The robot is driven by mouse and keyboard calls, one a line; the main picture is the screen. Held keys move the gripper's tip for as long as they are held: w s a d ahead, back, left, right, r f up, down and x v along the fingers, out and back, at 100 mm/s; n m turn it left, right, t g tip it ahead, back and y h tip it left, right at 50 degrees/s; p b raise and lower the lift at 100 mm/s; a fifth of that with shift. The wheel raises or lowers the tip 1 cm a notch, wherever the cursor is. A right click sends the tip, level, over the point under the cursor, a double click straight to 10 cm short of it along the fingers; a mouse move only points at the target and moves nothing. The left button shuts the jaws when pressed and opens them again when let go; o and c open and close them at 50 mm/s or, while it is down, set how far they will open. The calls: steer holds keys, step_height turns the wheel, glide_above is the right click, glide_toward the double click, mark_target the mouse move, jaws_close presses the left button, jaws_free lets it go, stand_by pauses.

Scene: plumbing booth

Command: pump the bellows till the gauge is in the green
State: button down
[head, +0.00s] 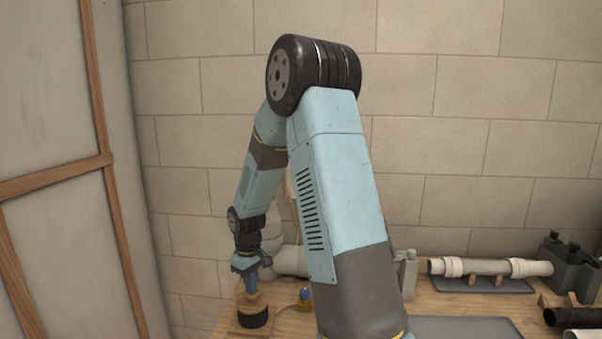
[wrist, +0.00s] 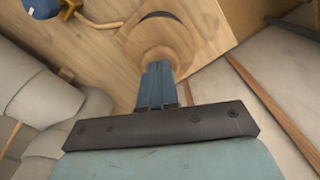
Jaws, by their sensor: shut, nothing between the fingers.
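The bellows (head: 254,318) stands on a wooden board at the left end of the bench, with a dark body and a round wooden top. In the wrist view its wooden top (wrist: 178,40) lies just beyond the fingertips. My gripper (head: 250,290) points down over the bellows, with its blue fingers together and empty. In the wrist view the closed fingers (wrist: 157,66) are at the wooden top; I cannot tell whether they touch it. A small blue fitting with a pale face, probably the gauge (wrist: 42,8), is at the upper left; its reading cannot be made out.
White pipe (head: 480,267) lies on a dark holder at the right of the bench, near a grey clamp-like block (head: 570,270). A grey mat (head: 465,329) lies at the front. A block wall stands behind and a wood-framed panel (head: 60,180) at the left.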

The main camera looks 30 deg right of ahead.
steer(key=shift+f, duration=0.85)
steer(key=shift+r, duration=1.9)
steer(key=shift+f, duration=0.1)
steer(key=shift+f, duration=1.7)
steer(key=shift+r, duration=1.8)
